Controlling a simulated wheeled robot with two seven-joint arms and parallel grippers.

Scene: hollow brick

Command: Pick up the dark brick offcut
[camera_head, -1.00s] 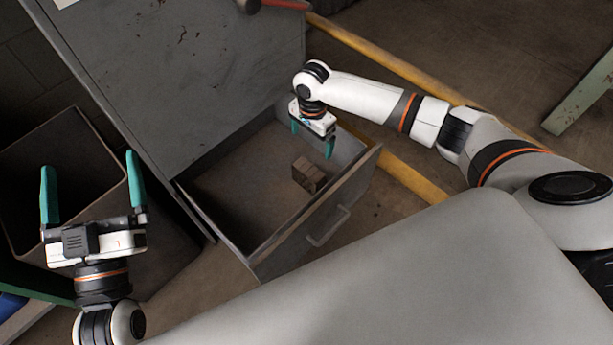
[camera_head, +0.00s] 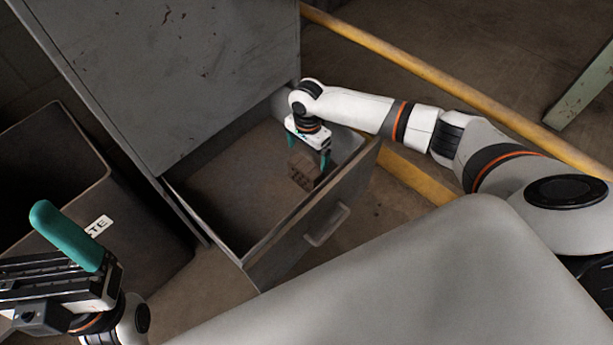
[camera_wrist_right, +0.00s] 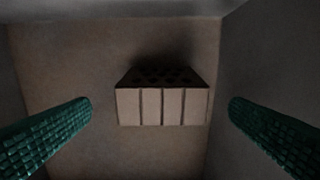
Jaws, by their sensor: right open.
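The dark brick offcut (camera_head: 304,174) lies in the open drawer (camera_head: 222,196), near its right end. In the right wrist view the brick (camera_wrist_right: 162,106) shows a grooved face and a dark top with holes. My right gripper (camera_head: 308,160) is open, pointing down into the drawer close above the brick. In the right wrist view its teal fingers (camera_wrist_right: 160,112) stand apart on either side of the brick, not touching it. My left gripper (camera_head: 70,240) is at the lower left, outside the drawer; only one teal finger shows clearly.
The drawer belongs to a grey metal cabinet (camera_head: 190,70). The drawer's front wall with its handle (camera_head: 327,224) stands on the near side. A dark bin (camera_head: 50,150) is at the left. A yellow floor rail (camera_head: 430,75) runs behind my right arm.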

